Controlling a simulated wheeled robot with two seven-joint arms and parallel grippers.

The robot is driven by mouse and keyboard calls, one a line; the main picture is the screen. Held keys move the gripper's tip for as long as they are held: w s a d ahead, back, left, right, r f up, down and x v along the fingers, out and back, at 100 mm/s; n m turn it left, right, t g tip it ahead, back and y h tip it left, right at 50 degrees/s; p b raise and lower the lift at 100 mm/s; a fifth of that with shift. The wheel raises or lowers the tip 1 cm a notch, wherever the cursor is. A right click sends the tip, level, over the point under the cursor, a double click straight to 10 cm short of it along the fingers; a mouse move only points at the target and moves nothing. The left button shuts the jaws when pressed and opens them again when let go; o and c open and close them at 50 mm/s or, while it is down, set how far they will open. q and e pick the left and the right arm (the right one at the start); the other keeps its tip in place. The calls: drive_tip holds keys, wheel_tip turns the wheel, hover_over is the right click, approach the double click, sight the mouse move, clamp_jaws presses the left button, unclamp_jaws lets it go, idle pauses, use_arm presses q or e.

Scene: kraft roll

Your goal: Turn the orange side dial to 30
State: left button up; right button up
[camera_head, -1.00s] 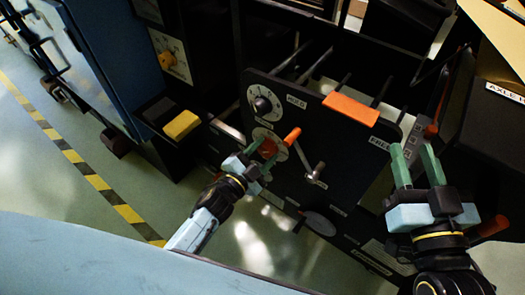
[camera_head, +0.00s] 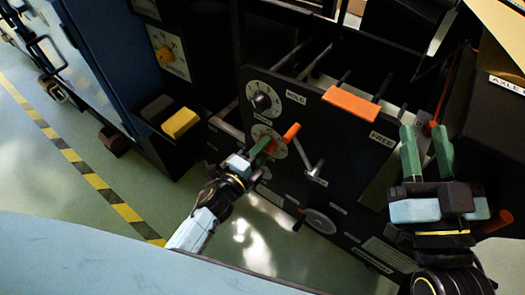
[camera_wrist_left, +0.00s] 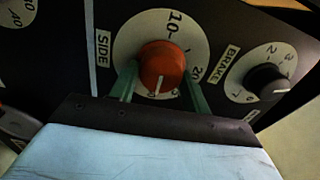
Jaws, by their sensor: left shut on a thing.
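The orange side dial (camera_wrist_left: 161,66) sits on a white numbered plate marked SIDE (camera_wrist_left: 104,46) in the left wrist view. Its white pointer line points down, towards the bottom of the scale; the numerals there are partly hidden. The 10 is at the top and the 20 at the right. My left gripper (camera_wrist_left: 160,88) is shut on the dial, one green finger on each side. In the head view my left gripper (camera_head: 262,149) reaches the dial, largely covering it. My right gripper (camera_head: 426,140) is open and empty, before the right end of the panel.
The black brake dial (camera_wrist_left: 267,83) is close right of the side dial in the wrist view. An orange-tipped lever (camera_head: 291,132) and a metal crank (camera_head: 316,170) stand out near my left gripper. An orange block (camera_head: 351,102) tops the panel. A yellow block (camera_head: 180,123) is left.

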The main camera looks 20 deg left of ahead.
use_arm(q)
drive_tip(key=shift+m, duration=0.3)
use_arm(e)
drive_tip(key=shift+r, duration=0.25)
use_arm(q)
drive_tip(key=o, duration=1)
drive_tip(key=shift+p+v, duration=1.25)
drive_tip(key=shift+v, duration=5.4)
use_arm(e)
wheel_tip(320, 180, down, 10)
drive_tip(key=d+g+h, duration=0.2)
drive_tip(key=g, duration=0.4)
use_arm(q)
drive_tip(key=shift+s, duration=0.1)
use_arm(e)
drive_tip(key=shift+s+f, duration=0.1)
